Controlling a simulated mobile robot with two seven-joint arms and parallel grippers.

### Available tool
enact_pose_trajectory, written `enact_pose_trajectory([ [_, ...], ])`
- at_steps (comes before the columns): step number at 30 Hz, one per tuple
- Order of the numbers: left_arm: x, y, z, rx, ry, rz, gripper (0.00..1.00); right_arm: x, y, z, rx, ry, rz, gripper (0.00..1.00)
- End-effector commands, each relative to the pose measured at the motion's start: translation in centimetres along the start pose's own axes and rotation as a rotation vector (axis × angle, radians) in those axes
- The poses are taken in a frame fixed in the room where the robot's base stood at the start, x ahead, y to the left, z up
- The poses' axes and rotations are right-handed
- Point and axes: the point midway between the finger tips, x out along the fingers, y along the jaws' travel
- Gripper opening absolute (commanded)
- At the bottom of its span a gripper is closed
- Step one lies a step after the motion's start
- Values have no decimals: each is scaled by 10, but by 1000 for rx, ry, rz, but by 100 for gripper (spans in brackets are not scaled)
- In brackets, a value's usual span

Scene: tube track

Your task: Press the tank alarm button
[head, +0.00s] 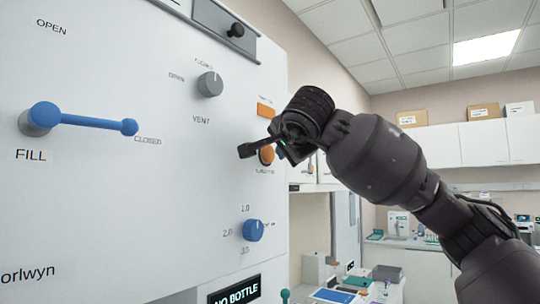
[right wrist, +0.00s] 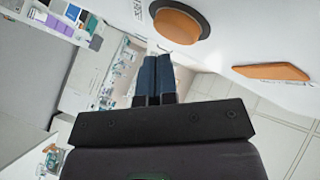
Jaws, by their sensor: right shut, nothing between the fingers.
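An orange round button (head: 267,155) in a dark ring is on the white panel (head: 110,200), near its right edge in the head view. It is partly hidden by my right gripper (head: 246,151). In the right wrist view the orange button (right wrist: 178,25) stands out from the panel at the top, just beyond the fingertips and to their right. My right gripper's blue-tipped fingers (right wrist: 156,60) are shut together and empty. I cannot tell whether they touch the button; a gap seems to show. The label by the button is too small to read. My left gripper is in neither view.
A grey vent knob (head: 210,84), a blue dial (head: 253,230) and a blue fill lever (head: 85,120) stick out from the panel. A "NO BOTTLE" display (head: 235,291) is below. A lab bench lies behind.

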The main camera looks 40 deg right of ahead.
Motion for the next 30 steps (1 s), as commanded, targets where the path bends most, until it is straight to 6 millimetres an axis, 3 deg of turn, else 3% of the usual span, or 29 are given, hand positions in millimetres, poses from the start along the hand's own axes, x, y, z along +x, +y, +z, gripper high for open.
enact_pose_trajectory([
  [18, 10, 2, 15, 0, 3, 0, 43, -32, 24, -23, 0, 2, 0, 0],
  [30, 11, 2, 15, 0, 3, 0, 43, -35, 25, -25, 0, 1, 0, 0],
])
